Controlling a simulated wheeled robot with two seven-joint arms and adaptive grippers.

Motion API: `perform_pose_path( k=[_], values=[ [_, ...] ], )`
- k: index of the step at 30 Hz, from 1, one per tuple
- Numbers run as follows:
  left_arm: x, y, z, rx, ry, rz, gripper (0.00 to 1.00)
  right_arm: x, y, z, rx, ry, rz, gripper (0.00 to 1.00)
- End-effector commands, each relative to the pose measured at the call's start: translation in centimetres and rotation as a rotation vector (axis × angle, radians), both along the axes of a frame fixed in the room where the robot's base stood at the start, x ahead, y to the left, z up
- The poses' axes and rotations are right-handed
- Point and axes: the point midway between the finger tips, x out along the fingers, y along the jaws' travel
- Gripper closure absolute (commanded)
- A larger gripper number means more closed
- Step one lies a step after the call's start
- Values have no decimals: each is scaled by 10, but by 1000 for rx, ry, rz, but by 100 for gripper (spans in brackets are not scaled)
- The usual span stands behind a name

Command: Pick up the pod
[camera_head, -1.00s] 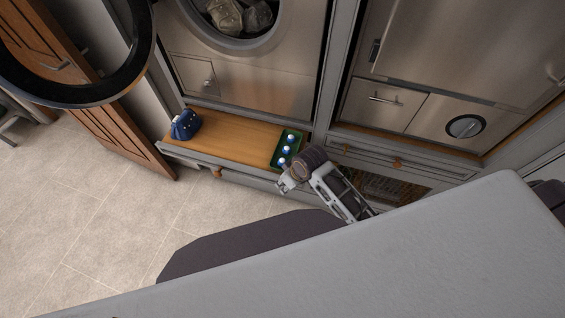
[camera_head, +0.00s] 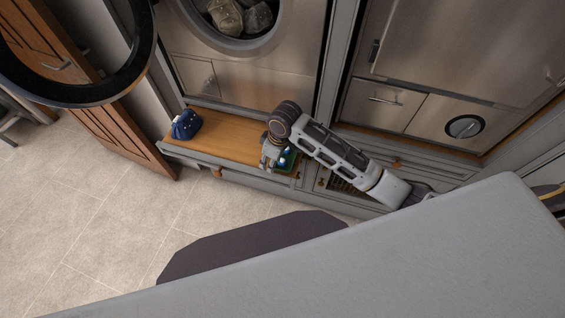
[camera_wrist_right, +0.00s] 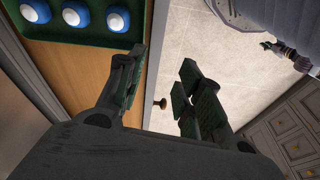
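Blue-and-white round pods sit in a green tray (camera_wrist_right: 96,24) on the wooden bench top. Three pods show in the wrist view: a left one (camera_wrist_right: 33,10), a middle one (camera_wrist_right: 75,13) and a right one (camera_wrist_right: 118,18). In the head view, my right gripper (camera_head: 267,160) is over the bench at the tray and hides part of it; some pods (camera_head: 283,160) show beside it. In the wrist view, the right gripper (camera_wrist_right: 163,66) has its fingers apart with nothing between them, over the bench's front edge. What seems to be my left gripper (camera_wrist_right: 268,46) is tiny in the wrist view.
A dark blue bag-like object (camera_head: 185,125) stands at the bench's left end. The bench top (camera_head: 225,135) between it and the tray is clear. A front-loading machine (camera_head: 240,75) rises behind. Drawer knobs (camera_head: 216,172) stick out below the bench top.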

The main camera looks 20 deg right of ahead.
Motion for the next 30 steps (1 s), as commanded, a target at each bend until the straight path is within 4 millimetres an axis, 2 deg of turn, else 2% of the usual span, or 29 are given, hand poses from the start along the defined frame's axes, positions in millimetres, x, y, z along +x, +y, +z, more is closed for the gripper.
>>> perform_pose_path(
  k=[8, 18, 24, 30],
  values=[
    [0, 0, 0, 0, 0, 0, 37, 18, -15, 21, -69, 30, 74, 64],
    [0, 0, 1, 0, 0, 0, 37, 38, -43, 48, -157, 76, 132, 64],
    [0, 0, 1, 0, 0, 0, 37, 44, -55, 58, -188, 97, 146, 64],
    [0, 0, 1, 0, 0, 0, 37, 45, -57, 60, -194, 102, 148, 64]
  ],
)
